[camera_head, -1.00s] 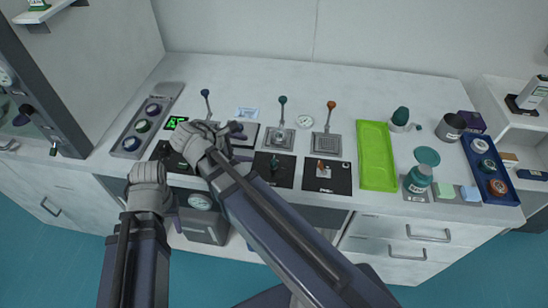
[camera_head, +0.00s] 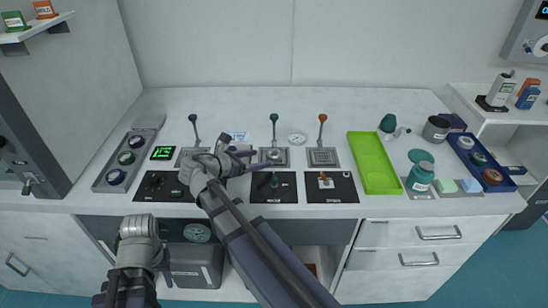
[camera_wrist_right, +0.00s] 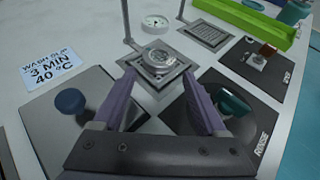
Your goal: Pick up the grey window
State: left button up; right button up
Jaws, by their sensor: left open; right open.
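A round, grey, metallic-looking piece (camera_wrist_right: 158,58) sits on a square grated plate (camera_wrist_right: 142,75); it may be the grey window, but I cannot tell for sure. It also shows small in the head view (camera_head: 274,154), below the teal-knobbed lever. My right gripper (camera_wrist_right: 160,76) is open and empty, its purple fingers pointing toward this piece, which appears between and just beyond the fingertips. In the head view, the right gripper (camera_head: 262,158) is just left of that plate. My left gripper (camera_head: 163,266) is low, in front of the bench edge, away from the piece.
Levers with blue, teal (camera_head: 274,117) and orange (camera_head: 322,117) knobs stand behind the plates. Black control panels (camera_head: 331,187) line the front. A green tray (camera_head: 374,163) is to the right. A grey tray of rings (camera_head: 110,178) is at left, a blue tray (camera_head: 505,177) at far right.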

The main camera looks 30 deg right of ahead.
aim_at(272, 154)
jog(key=b+x, duration=0.1)
jog(key=x, duration=0.3)
jog(key=shift+w+d+b, duration=0.15)
jog(key=shift+d+b, duration=0.1)
jog(key=shift+b, duration=0.05)
jog(key=shift+w+d, duration=0.1)
jog(key=shift+d, duration=0.3)
jog(key=shift+c, duration=0.4)
jog(key=c, duration=0.9)
jog(key=shift+c, duration=0.2)
notch_tip(272, 154, up, 10)
jog(key=p, duration=1)
